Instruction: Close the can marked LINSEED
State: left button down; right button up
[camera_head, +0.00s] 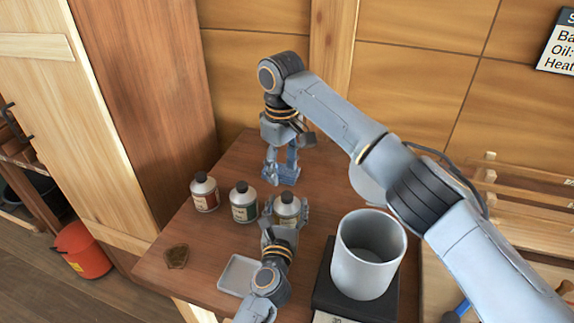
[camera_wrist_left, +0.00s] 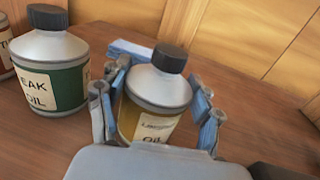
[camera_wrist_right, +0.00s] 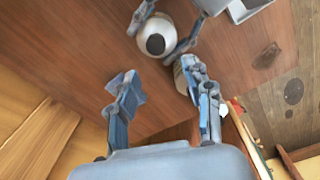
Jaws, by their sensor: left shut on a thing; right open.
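The can marked LINSEED (camera_wrist_left: 150,108) stands upright with a yellowish label, its small print blurred. A black cap (camera_wrist_left: 170,58) sits on its neck; I cannot tell how tight it is. In the head view this can (camera_head: 288,204) is the rightmost of three. My left gripper (camera_head: 286,215) is shut around its body, a finger on each side. My right gripper (camera_head: 281,174) is open and empty, pointing down behind the cans. In the right wrist view its fingers (camera_wrist_right: 165,98) are apart, with the held can (camera_wrist_right: 157,40) beyond them.
A green TEAK OIL can (camera_head: 243,206) and a red-labelled can (camera_head: 204,194) stand left of the held can, both capped. A grey tray (camera_head: 223,284) and a brown patch (camera_head: 176,257) lie in front. A large grey pot (camera_head: 352,270) stands at right on a dark base (camera_head: 325,291).

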aim_at(287, 195)
jog(key=n, duration=0.2)
jog(key=d+n, duration=0.1)
jog(key=n, duration=0.1)
jog(key=shift+s+r, duration=0.1)
jog(key=shift+r, duration=0.25)
jog(key=shift+f, duration=4)
grip_shut()
jog(key=shift+o, duration=0.6)
grip_release()
jog(key=shift+r, duration=0.1)
